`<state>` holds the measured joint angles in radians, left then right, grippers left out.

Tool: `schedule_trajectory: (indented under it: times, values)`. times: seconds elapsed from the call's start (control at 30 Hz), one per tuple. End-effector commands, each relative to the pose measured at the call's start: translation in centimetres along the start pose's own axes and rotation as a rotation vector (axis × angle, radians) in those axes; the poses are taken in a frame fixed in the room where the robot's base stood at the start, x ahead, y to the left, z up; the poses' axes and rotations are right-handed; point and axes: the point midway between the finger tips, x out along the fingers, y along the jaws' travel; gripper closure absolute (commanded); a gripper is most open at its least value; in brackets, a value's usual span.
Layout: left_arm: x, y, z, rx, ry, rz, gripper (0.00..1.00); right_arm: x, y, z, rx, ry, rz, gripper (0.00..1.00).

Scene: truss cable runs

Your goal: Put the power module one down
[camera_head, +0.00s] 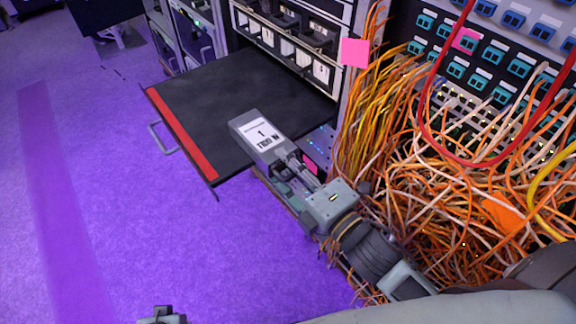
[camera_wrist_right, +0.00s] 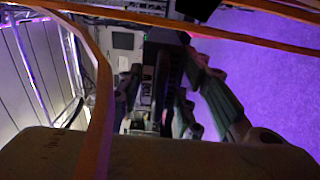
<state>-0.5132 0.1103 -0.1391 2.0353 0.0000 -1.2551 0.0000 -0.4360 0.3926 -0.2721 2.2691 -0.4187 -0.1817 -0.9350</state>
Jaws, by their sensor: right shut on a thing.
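Power module one (camera_head: 250,126) is a grey box with a white label reading 1 on top. My right gripper (camera_head: 292,165) is shut on its near end. In the head view the module overlaps the near right part of a black pull-out shelf (camera_head: 215,95) with a red front strip. I cannot tell if it touches the shelf or is held above it. In the right wrist view the gripper fingers (camera_wrist_right: 165,95) are dark, and the module is hard to make out.
A rack (camera_head: 290,45) with several module slots stands behind the shelf. Dense orange and yellow cables (camera_head: 440,150) hang close to the right of my right arm, with a red cable loop (camera_head: 425,120) in front. The shelf's left part is bare. Purple floor (camera_head: 120,190) lies open at left.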

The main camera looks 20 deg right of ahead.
Motion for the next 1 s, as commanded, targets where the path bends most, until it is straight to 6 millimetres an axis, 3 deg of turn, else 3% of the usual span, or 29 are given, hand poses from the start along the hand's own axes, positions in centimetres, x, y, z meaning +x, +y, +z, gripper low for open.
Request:
schedule_trajectory:
  times: [0.27,0.3,0.5,0.87,1.0]
  values:
    - [-0.1,0.0,0.0,0.000,0.000,0.000,0.84,0.0,0.3,0.0,-0.001,0.002,0.011,1.00]
    - [-0.2,0.0,-0.1,0.000,0.002,0.000,0.84,0.0,-0.2,0.0,0.000,0.000,0.000,0.66]
    - [-0.2,0.0,0.0,0.000,0.000,0.000,0.84,0.0,-0.1,0.0,-0.001,0.000,0.000,0.49]
    - [-0.3,0.0,-0.1,0.000,0.002,0.000,0.84,0.0,0.1,0.0,-0.001,0.000,0.000,0.49]
    - [0.1,0.0,0.1,0.000,-0.001,0.000,0.84,-1.2,-0.1,0.0,0.001,-0.002,-0.003,0.49]
